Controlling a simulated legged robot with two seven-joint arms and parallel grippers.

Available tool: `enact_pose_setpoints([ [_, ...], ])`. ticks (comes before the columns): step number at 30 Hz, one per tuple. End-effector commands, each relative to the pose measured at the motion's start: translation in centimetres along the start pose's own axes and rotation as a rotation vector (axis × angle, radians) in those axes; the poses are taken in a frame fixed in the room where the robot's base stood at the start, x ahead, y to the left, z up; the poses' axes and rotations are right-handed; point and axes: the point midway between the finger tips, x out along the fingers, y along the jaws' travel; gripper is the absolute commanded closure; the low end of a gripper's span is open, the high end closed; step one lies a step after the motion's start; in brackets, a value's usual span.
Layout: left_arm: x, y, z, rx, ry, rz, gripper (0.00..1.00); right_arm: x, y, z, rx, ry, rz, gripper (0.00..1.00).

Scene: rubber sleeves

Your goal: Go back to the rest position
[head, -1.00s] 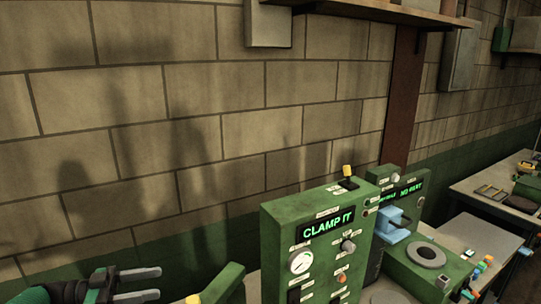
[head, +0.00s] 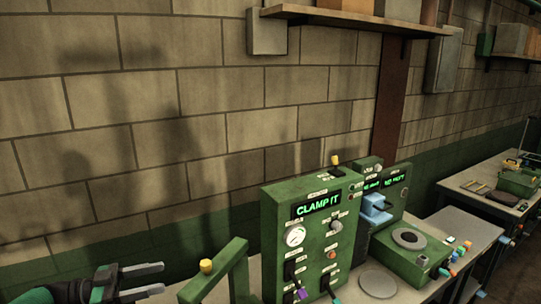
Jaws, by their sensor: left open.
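My left gripper (head: 146,280) is at the lower left of the head view. Its two dark fingers point right and are spread apart, with nothing between them. It is left of a green machine frame (head: 228,270) and apart from it in the picture. My right gripper is not in view. A green control box (head: 307,232) with a lit sign reading "CLAMP IT" stands right of centre. It has a gauge, knobs and levers on its face. Behind it to the right is a second green unit (head: 388,190) with a lit display and a blue part (head: 376,207).
A green block with a round dark plate (head: 409,239) and a grey disc (head: 379,283) are on the bench at right. Small coloured pieces (head: 459,252) lie beyond. A second table (head: 470,187) stands far right. A shelf (head: 350,20) hangs on the brick wall.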

Motion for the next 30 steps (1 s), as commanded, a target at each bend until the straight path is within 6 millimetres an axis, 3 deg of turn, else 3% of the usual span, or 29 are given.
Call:
enact_pose_setpoints([
  [13, 5.5, -7.4, -2.7, 0.107, -0.021, -0.505, 0.47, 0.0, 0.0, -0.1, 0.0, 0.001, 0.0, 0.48],
  [16, 5.8, -8.6, -2.2, 0.09, -0.075, -0.676, 0.47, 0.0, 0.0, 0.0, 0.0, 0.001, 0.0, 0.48],
  [19, 5.5, -8.7, -0.2, 0.025, -0.186, -0.87, 0.47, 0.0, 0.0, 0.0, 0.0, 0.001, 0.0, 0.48],
  [20, 5.2, -8.1, 0.9, -0.01, -0.238, -0.931, 0.47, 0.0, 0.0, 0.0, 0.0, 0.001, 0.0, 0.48],
  [22, 4.0, -5.2, 4.7, -0.128, -0.399, -1.06, 0.47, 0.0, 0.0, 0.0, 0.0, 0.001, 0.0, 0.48],
  [25, 2.2, 1.5, 10.3, -0.317, -0.641, -1.149, 0.47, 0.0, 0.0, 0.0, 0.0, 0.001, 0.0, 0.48],
  [30, 0.6, 12.0, 16.0, -0.555, -0.917, -1.137, 0.47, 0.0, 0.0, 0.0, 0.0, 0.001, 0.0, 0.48],
])
